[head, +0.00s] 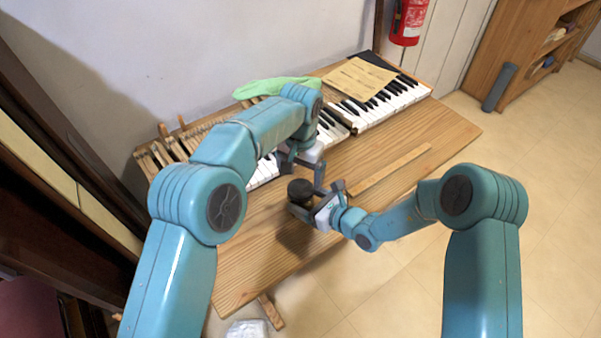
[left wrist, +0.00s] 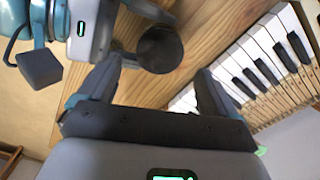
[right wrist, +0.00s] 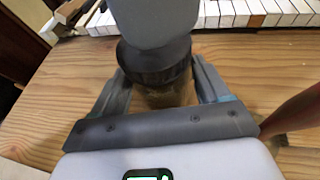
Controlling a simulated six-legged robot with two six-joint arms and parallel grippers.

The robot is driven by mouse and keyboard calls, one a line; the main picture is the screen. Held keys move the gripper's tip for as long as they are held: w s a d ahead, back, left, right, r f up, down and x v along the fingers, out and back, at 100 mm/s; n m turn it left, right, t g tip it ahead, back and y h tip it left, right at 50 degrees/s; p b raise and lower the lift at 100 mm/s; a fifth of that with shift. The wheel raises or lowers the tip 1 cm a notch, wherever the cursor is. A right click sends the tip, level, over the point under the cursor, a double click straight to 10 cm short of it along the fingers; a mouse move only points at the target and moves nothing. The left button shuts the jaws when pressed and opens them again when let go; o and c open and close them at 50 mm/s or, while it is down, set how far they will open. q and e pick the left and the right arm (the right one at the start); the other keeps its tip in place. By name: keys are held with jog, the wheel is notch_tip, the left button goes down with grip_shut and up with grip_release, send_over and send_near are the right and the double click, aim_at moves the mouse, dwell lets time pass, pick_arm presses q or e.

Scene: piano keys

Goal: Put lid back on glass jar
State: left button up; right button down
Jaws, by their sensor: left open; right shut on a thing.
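A round black lid (head: 300,188) shows at the right gripper, and its dark top shows in the left wrist view (left wrist: 160,49). In the right wrist view the lid's ridged rim (right wrist: 153,66) is directly above the brownish glass jar (right wrist: 168,96); I cannot tell if it is fully seated. My right gripper (head: 312,203) is shut on the jar, with a finger on each side of it. My left gripper (head: 303,168) is open and empty just behind the lid, apart from it in the left wrist view. The jar's lower part is hidden.
The wooden bench (head: 440,150) carries piano keys (head: 385,104) along its back, a loose wooden strip (head: 390,171), a green cloth (head: 268,87) and a paper sheet (head: 358,77). The bench's right end is clear. A fire extinguisher (head: 409,22) hangs behind.

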aim_at(300, 189)
pick_arm(q)
notch_tip(300, 189, up, 3)
jog(key=shift+f+m, duration=0.1)
jog(key=shift+m, duration=0.3)
jog(key=shift+f, duration=4)
jog(key=c, duration=1.1)
